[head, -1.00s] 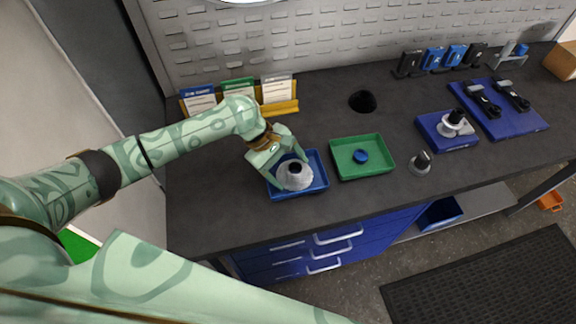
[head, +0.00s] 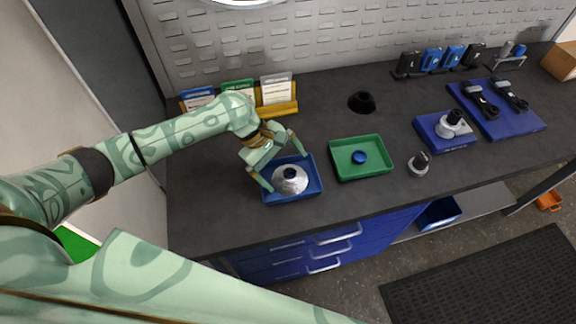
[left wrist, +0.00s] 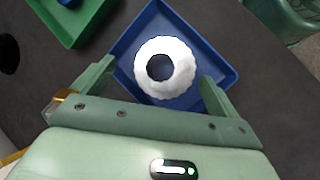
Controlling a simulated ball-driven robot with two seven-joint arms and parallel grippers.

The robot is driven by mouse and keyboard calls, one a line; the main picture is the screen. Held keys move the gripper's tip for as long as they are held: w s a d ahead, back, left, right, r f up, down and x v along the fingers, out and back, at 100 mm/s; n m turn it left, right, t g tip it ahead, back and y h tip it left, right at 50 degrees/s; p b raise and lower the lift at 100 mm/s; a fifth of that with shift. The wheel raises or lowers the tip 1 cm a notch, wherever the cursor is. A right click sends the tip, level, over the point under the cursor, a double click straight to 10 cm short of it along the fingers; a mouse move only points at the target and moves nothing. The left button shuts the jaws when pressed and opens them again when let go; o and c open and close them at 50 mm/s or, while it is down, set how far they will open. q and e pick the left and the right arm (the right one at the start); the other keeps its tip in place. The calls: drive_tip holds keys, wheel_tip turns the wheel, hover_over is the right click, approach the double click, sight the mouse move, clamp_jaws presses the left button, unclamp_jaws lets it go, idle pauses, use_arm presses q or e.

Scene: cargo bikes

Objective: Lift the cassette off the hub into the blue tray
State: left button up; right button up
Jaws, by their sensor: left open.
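The silver-white ring-shaped cassette (head: 290,183) with a dark centre hole lies inside the blue tray (head: 267,198) on the bench. It also shows in the left wrist view (left wrist: 184,70), within the tray's walls (left wrist: 222,62). My left gripper (head: 287,172) is open above the tray, its fingers spread on either side of the cassette. In the left wrist view a gap shows between the cassette and each finger. A grey-white part with a dark top (head: 452,120) stands on a blue block (head: 436,140) at the right; I cannot tell whether it is the hub. My right gripper is out of view.
A green tray (head: 377,173) holding a blue round piece (head: 359,157) is right of the blue tray. A small grey cylinder (head: 418,164) stands beyond it. A yellow card holder (head: 283,110) is behind; a blue mat with tools (head: 508,125) lies far right. The bench front is clear.

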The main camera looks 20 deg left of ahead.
use_arm(q)
drive_tip(key=p+v, duration=0.3)
drive_tip(key=v, duration=1.1)
drive_tip(key=shift+r+p, duration=0.4)
drive_tip(key=shift+w, duration=0.15)
